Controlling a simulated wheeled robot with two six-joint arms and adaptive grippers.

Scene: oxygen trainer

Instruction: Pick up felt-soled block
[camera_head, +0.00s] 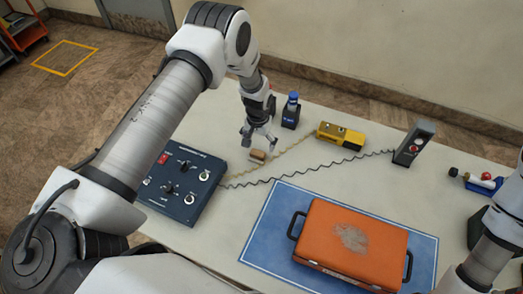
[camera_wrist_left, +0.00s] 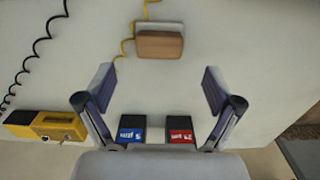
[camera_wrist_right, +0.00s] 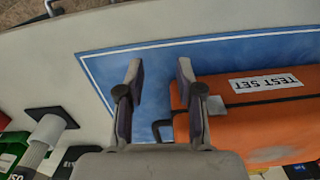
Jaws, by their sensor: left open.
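The felt-soled block (camera_head: 257,156) is a small brown wooden block with a pale layer, lying on the white table beside the control box. In the left wrist view the block (camera_wrist_left: 160,44) shows ahead of the fingertips, roughly centred between them. My left gripper (camera_head: 260,141) is just above and behind the block in the head view; it is open and empty (camera_wrist_left: 158,85), apart from the block. My right gripper (camera_wrist_right: 160,72) is open and empty over the blue mat, beside the orange case. Its fingers are not clear in the head view.
A dark blue control box (camera_head: 184,187) is left of the block. A blue bottle in a holder (camera_head: 290,112) stands behind the gripper. A yellow device (camera_head: 340,135), grey stand (camera_head: 414,146), orange case (camera_head: 352,243) and blue mat (camera_head: 262,239) lie to the right. Coiled cords cross the table.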

